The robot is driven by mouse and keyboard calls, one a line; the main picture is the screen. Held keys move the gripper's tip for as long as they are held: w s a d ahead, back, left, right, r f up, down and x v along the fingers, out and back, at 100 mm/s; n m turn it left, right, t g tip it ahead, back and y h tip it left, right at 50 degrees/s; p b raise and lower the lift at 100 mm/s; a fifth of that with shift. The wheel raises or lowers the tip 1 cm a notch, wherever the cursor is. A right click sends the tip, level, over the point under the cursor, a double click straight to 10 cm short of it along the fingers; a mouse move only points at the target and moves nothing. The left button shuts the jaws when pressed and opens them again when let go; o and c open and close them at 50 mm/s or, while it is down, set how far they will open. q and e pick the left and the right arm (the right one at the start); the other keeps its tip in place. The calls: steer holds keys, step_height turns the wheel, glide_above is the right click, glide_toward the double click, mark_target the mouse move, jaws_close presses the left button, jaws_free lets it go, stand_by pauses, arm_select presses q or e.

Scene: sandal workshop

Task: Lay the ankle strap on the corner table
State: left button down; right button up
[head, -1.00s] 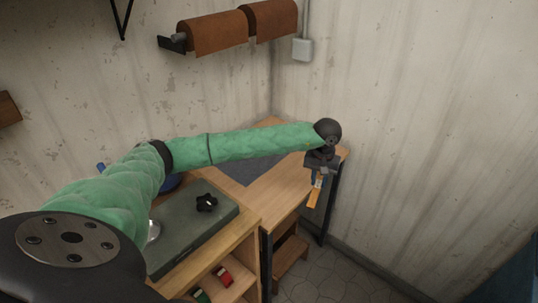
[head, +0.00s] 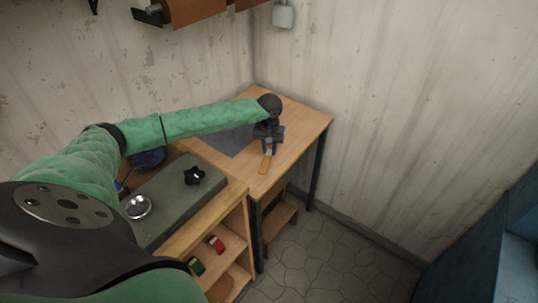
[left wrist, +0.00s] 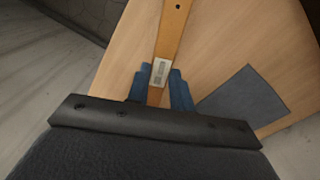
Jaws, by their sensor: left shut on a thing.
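The ankle strap (head: 265,164) is a narrow orange-tan strip. My left gripper (head: 268,147) is shut on it, over the corner table (head: 301,127), a light wooden top on dark legs. In the left wrist view the strap (left wrist: 173,32) runs up from between the blue fingertips (left wrist: 162,86), with a pale printed label near them. Wooden tabletop (left wrist: 222,45) lies behind it. I cannot tell whether the strap touches the table. My right gripper is not in view.
A dark grey mat (head: 228,139) lies on the corner table, partly behind my left arm. A workbench with a grey-green slab (head: 165,204), a black star-shaped knob (head: 194,175) and a metal dish (head: 138,207) adjoins it. Bare tabletop lies right of the gripper.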

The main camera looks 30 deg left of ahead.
mark_target(269, 152)
arm_select(q)
steer(key=shift+f, duration=0.5)
step_height(269, 152, down, 3)
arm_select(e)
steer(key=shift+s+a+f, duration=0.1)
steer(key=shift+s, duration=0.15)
arm_select(q)
steer(key=shift+f, duration=0.1)
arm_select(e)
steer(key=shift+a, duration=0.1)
arm_select(q)
steer(key=c, duration=1.2)
jaws_free()
steer(key=shift+c, duration=0.2)
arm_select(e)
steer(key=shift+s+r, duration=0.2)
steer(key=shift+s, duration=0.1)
